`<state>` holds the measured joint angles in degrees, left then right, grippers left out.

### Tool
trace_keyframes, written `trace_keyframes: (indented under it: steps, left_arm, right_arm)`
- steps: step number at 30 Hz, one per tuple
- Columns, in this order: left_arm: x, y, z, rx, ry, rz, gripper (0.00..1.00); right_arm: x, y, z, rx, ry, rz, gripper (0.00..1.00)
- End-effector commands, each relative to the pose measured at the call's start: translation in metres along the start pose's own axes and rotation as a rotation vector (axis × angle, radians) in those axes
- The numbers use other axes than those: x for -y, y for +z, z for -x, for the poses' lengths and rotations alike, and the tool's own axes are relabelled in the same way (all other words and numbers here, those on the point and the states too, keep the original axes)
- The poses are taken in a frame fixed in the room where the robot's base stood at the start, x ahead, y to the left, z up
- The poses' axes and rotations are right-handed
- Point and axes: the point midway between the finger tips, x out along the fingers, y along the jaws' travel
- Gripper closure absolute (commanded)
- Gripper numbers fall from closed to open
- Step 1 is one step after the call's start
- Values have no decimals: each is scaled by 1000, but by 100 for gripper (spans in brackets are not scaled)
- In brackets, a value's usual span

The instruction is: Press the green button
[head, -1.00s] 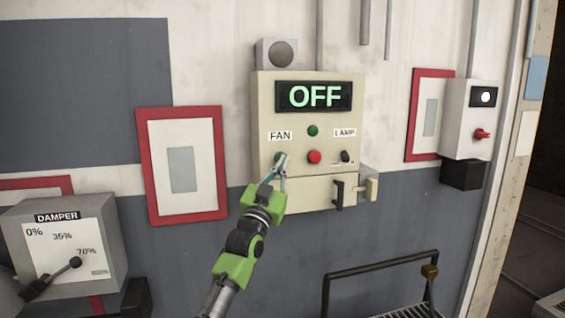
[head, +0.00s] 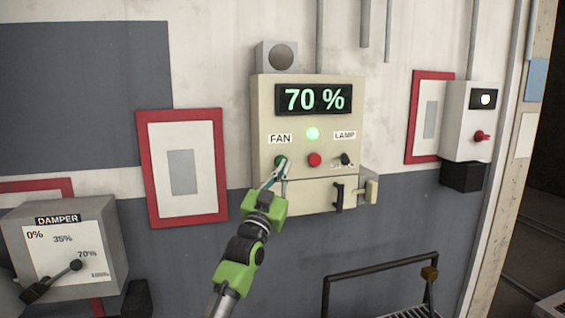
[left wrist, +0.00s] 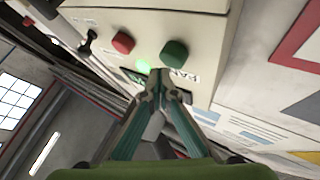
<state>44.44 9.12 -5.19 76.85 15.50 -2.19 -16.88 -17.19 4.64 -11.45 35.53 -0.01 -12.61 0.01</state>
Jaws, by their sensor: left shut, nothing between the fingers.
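The green button (head: 281,160) is on the beige control panel (head: 263,110), under the FAN label. It also shows in the left wrist view (left wrist: 174,54). My left gripper (head: 279,170) is shut and empty, its fingertips just below the green button in the head view. In the left wrist view the fingertips (left wrist: 160,72) are close to the button, with no clear contact. The panel display (head: 313,98) reads 70 %. The small green indicator lamp (head: 313,133) is lit. My right gripper is not in view.
A red button (head: 314,159) sits right of the green one, then a dark LAMP switch (head: 345,159). A latch handle (head: 338,196) is below. A damper box (head: 108,235) with its lever near 70% is at left. A black rail (head: 380,267) stands at lower right.

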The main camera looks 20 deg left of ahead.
Motion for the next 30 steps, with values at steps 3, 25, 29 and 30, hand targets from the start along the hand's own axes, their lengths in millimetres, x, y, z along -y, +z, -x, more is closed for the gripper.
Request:
trace_keyframes:
  steps: [3, 25, 29, 30]
  left_arm:
    - [-1, -1, 1, -1, 0, 0, 100]
    - [-25, -25, 32, -1, 1, 1, 100]
    - [-26, -26, 36, -1, 0, -1, 100]
    - [-26, -26, 36, -1, 0, -1, 100]
  right_arm:
    - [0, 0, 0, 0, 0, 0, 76]
    - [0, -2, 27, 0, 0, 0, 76]
    - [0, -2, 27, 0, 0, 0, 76]
    - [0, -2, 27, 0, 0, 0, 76]
